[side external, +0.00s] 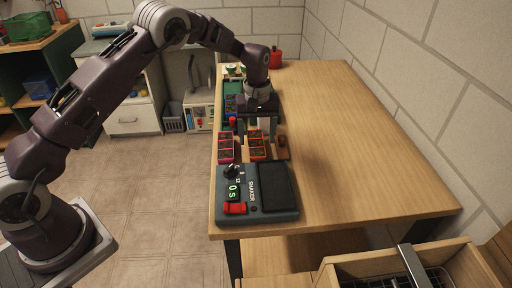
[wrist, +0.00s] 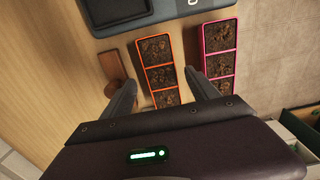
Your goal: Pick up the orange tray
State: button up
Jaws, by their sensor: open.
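The orange tray (side external: 257,147) lies on the wooden table behind the dark device. It is a narrow row of cells filled with dark soil. In the wrist view the orange tray (wrist: 159,66) runs up between my two fingers, and its near end is hidden by my gripper body. My gripper (side external: 257,132) is open and points down over the far part of the tray. In the wrist view my gripper (wrist: 163,93) has one finger on each side of the tray, with gaps. I cannot tell how far the fingertips are above the table.
A pink tray (side external: 227,147) lies close on the left, and the wrist view shows my finger between the trays. A small wooden piece (wrist: 113,68) lies on the other side. The shaker device (side external: 258,192) stands in front. The table's right side is clear.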

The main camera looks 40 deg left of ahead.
aim_at(256, 142)
notch_tip(256, 142, down, 3)
jog(key=shift+s+a+f, duration=0.1)
jog(key=shift+f, duration=0.05)
grip_shut()
